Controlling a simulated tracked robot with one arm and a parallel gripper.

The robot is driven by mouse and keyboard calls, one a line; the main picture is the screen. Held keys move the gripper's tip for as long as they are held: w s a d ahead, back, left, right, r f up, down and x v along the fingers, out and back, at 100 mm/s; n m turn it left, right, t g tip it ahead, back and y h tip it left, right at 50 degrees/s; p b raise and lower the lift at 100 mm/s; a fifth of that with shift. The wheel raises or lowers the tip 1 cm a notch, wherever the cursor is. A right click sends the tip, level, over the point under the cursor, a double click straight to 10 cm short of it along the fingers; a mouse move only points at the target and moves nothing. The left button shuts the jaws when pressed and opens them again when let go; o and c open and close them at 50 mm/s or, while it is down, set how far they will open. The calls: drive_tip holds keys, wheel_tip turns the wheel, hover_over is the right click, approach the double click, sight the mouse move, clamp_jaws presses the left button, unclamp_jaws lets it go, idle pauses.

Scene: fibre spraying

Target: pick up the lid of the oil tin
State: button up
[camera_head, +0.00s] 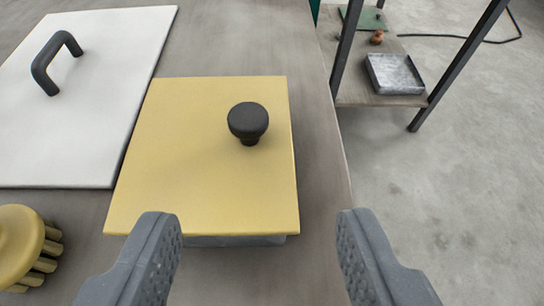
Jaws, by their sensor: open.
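A flat yellow square lid (190,150) with a round black knob (248,120) lies in the middle of the view, on top of a low grey tin (240,241). Only a strip of the tin's near side shows under the lid. The knob stands up right of the lid's middle. My gripper (258,224) is at the bottom of the view with its two grey fingers wide apart and nothing between them. The fingertips appear nearer to me than the knob, around the lid's near edge. I cannot tell how high they are above it.
A white panel (85,120) with a dark handle (55,62) lies at the left. A yellow ribbed knob-like object (22,247) is at the lower left. The worktop (318,160) ends right of the lid. Beyond it, a low shelf holds a grey metal tray (394,75).

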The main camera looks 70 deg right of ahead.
sight(248, 119)
drive_tip(key=b+x, duration=0.1)
drive_tip(key=x, duration=0.7)
drive_tip(key=shift+w+f, duration=0.1)
drive_tip(key=shift+w, duration=0.05)
drive_tip(key=shift+w+b+x, duration=0.15)
drive_tip(key=shift+x, duration=1.25)
drive_tip(key=shift+w+b+x, duration=0.15)
drive_tip(key=shift+x, duration=1.25)
drive_tip(key=shift+a, duration=0.1)
drive_tip(key=c, duration=1)
